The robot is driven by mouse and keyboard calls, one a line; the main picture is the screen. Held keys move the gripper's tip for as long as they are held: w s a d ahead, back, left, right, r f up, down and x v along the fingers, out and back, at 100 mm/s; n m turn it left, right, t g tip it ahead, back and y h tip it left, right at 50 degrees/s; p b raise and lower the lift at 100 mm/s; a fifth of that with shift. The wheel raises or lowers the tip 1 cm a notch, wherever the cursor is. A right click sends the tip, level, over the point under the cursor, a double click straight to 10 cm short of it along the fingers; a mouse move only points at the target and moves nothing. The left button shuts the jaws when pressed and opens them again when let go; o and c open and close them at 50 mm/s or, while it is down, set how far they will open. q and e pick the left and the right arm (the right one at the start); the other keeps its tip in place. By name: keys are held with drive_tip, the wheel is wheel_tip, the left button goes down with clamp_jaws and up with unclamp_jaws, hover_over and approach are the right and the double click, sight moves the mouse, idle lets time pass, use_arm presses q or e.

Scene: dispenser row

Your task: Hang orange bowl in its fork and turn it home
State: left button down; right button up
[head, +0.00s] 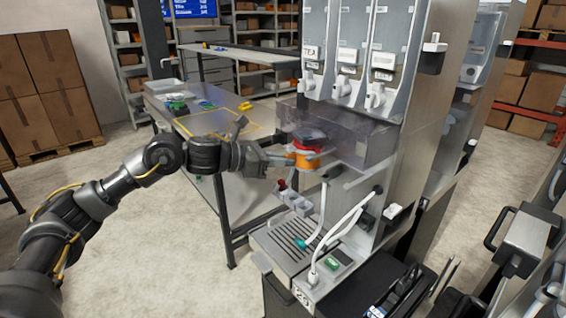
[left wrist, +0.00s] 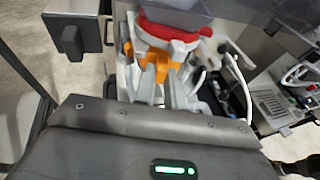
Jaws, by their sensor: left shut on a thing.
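The orange bowl (head: 305,159) is at the front of the dispenser, below its clear-walled box, with a red band above it. My left gripper (head: 288,160) reaches in from the left and is shut on the bowl's near side. In the left wrist view the bowl's orange part (left wrist: 157,52) shows between and beyond the grey fingers of the left gripper (left wrist: 155,78), below a red and white ring (left wrist: 170,32). I cannot clearly make out the fork, nor whether the bowl is seated in it. My right gripper is not in view.
The dispenser's clear box (head: 345,135) and several upright hoppers (head: 345,50) stand close above and behind the bowl. Small grey cups (head: 292,200), a white hose (head: 345,225) and a slotted drip tray (head: 290,243) are below. A steel workbench (head: 215,125) stands left behind my arm.

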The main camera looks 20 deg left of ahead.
use_arm(q)
drive_tip(key=shift+w+a+m+g+h+b, duration=0.1)
drive_tip(key=shift+w+m+g+h+b, duration=0.15)
drive_tip(key=shift+m+g+h+b, duration=0.15)
drive_tip(key=shift+w+a+m+g+h, duration=0.25)
drive_tip(key=shift+m+g+h, duration=0.15)
drive_tip(key=shift+m+g, duration=0.15)
drive_tip(key=shift+w+a+m+g+h, duration=0.1)
drive_tip(key=shift+w+m+g+h, duration=0.15)
drive_tip(key=shift+m+g+h, duration=0.3)
drive_tip(key=c, duration=1.4)
unclamp_jaws()
drive_tip(key=shift+y, duration=0.25)
drive_tip(key=shift+b+v, duration=0.8)
drive_tip(key=shift+v, duration=3.25)
